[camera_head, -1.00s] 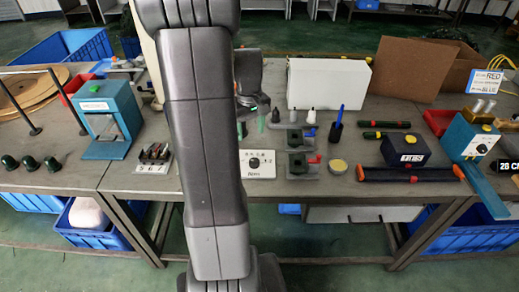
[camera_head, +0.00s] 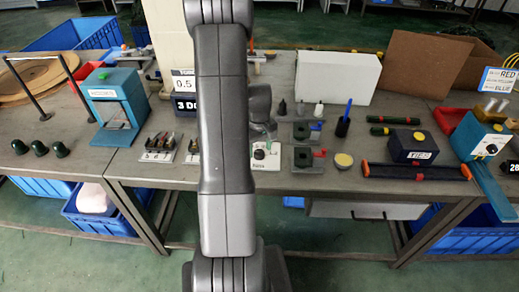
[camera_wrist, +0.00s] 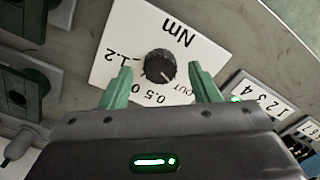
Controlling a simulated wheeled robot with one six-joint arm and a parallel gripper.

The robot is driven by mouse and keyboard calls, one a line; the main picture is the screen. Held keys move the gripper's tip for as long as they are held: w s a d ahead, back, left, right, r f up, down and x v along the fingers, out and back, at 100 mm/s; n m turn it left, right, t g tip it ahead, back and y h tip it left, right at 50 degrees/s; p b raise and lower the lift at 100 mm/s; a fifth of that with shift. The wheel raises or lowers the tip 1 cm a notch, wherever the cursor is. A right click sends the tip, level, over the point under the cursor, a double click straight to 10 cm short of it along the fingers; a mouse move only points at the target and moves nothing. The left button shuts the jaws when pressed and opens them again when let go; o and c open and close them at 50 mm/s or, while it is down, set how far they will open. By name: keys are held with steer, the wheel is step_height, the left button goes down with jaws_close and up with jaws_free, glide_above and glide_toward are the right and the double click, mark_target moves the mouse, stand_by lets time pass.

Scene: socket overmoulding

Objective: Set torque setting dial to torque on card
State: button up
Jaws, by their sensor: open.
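The torque dial is a round black knob (camera_wrist: 160,65) on a white plate (camera_wrist: 118,40) marked "Nm", "1.2", "0.5", "0" and "OUT". A faint white mark on the knob points towards the lower right in the wrist view, near "OUT". My open gripper (camera_wrist: 159,69) has one green finger on each side of the knob, with gaps visible; its exact height above the plate is unclear. In the head view the plate (camera_head: 264,163) lies below my gripper. A card (camera_head: 184,82) reading "0.5" stands behind, partly hidden by my arm.
Switch blocks with green and dark parts (camera_head: 303,160) sit right of the plate. A numbered panel (camera_wrist: 255,98) lies close to the right finger in the wrist view. A white box (camera_head: 337,77) and a blue tool box (camera_head: 412,143) stand farther right.

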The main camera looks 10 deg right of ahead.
steer(key=shift+f, duration=0.6)
steer(key=c, duration=1)
steer(key=shift+m+b, duration=0.3)
steer(key=shift+m, duration=0.1)
steer(key=m+b, duration=0.1)
steer(key=m, duration=0.2)
steer(key=shift+m+b, duration=0.35)
steer(key=shift+m, duration=0.05)
steer(key=shift+m+b, duration=0.6)
steer(key=shift+m, duration=1.5)
